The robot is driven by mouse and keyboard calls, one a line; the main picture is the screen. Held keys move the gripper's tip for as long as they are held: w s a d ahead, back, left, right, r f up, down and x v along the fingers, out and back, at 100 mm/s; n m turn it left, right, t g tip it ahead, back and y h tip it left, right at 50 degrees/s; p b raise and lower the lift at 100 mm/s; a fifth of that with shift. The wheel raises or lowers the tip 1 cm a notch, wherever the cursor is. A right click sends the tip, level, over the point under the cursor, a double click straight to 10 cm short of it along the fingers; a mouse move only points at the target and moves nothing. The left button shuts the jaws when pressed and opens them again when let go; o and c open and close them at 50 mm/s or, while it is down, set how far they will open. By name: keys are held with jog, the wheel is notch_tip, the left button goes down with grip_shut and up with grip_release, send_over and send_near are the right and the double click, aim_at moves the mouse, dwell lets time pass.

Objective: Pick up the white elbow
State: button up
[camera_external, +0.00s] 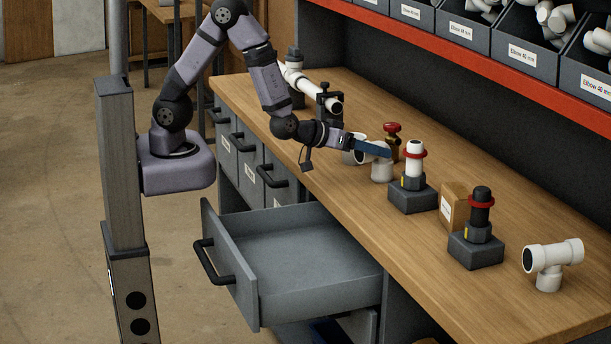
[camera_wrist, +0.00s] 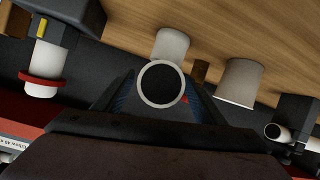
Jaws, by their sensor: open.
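The white elbow (camera_external: 381,171) stands on the wooden bench in the external view, its lower leg on the bench top. My gripper (camera_external: 373,148) is just above and against it in that picture, its blue fingers hiding part of the elbow. In the wrist view the elbow (camera_wrist: 171,43) shows its round dark mouth between the two fingers of my gripper (camera_wrist: 162,82). The jaws are open, one finger on each side of the mouth. I cannot tell whether a finger touches it.
A white cylindrical piece (camera_external: 349,156) stands close by; it also shows in the wrist view (camera_wrist: 240,82). A red-handled valve (camera_external: 392,130) is behind the elbow. A block with a white pipe (camera_external: 413,160) stands right. The drawer (camera_external: 310,262) is open; bins (camera_external: 527,58) line the back.

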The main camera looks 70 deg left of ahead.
jog(key=shift+p+x, duration=0.8)
jog(key=shift+x, duration=1.8)
jog(key=shift+d, duration=0.1)
jog(key=shift+c, duration=0.4)
jog(key=c, duration=1.1)
notch_tip(320, 180, up, 10)
jog(key=shift+r, duration=0.1)
